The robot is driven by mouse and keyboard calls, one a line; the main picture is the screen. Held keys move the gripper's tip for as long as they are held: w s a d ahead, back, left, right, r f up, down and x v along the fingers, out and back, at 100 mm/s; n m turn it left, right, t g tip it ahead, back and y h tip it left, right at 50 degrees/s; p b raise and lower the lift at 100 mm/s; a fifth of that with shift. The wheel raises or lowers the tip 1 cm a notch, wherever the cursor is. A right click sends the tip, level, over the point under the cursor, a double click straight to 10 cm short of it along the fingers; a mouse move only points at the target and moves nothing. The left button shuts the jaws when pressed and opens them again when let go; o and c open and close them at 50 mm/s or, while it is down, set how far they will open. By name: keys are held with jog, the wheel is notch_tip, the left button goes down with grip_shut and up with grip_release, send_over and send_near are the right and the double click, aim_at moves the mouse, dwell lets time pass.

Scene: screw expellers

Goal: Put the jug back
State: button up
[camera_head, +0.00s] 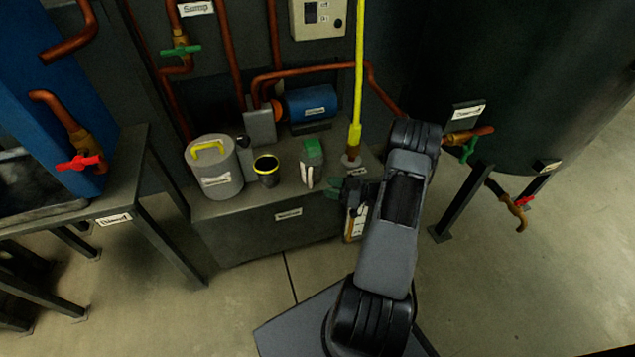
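A dark cup-like vessel with a yellow rim (267,172) stands upright on the low dark bench (265,238); it may be the jug, but I cannot tell for sure. A grey lidded canister with a yellow handle (215,178) stands to its left. My gripper (352,205) is at the right end of the bench, low and partly hidden by my own arm. A small pale and orange-brown item (355,224) shows right by it; I cannot tell whether it is held. The fingers are too dark to read.
A green-and-white container (312,160) stands right of the yellow-rimmed vessel. A tall yellow pole (357,90) rises behind it. A blue motor (311,103) and copper pipes line the back. A large dark tank (500,60) stands right, a metal stand (120,165) left. The front floor is clear.

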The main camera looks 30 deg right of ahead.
jog(key=shift+p+v, duration=0.3)
jog(key=shift+v, duration=2.15)
jog(key=w+r+h+p, duration=0.3)
jog(key=w+r+p, duration=0.15)
jog(key=r, duration=0.35)
jog(key=w+r+h+p, duration=0.4)
jog(key=w+r, duration=0.1)
jog(key=r, duration=0.3)
notch_tip(320, 180, up, 19)
jog(key=w+a+m+g+h+p, duration=0.1)
jog(key=w+a+m+h+p, duration=0.2)
jog(key=h+p, duration=0.5)
jog(key=s+a+r+m+g+h+p, duration=0.1)
jog(key=s+a+r+m+g+p, duration=0.1)
jog(key=s+a+r+m+p, duration=0.25)
jog(key=s+a+r+m+g+p, duration=0.1)
jog(key=s+a+r+g+p, duration=0.15)
jog(key=s+r+p, duration=0.45)
jog(key=s+a+r+g+y+p, duration=0.3)
jog(key=s+a+r, duration=0.4)
jog(key=s+a, duration=0.4)
jog(key=shift+s+a+r+m+g+p, duration=0.15)
jog(key=shift+s+a+m+g+p, duration=0.2)
jog(key=shift+s, duration=0.35)
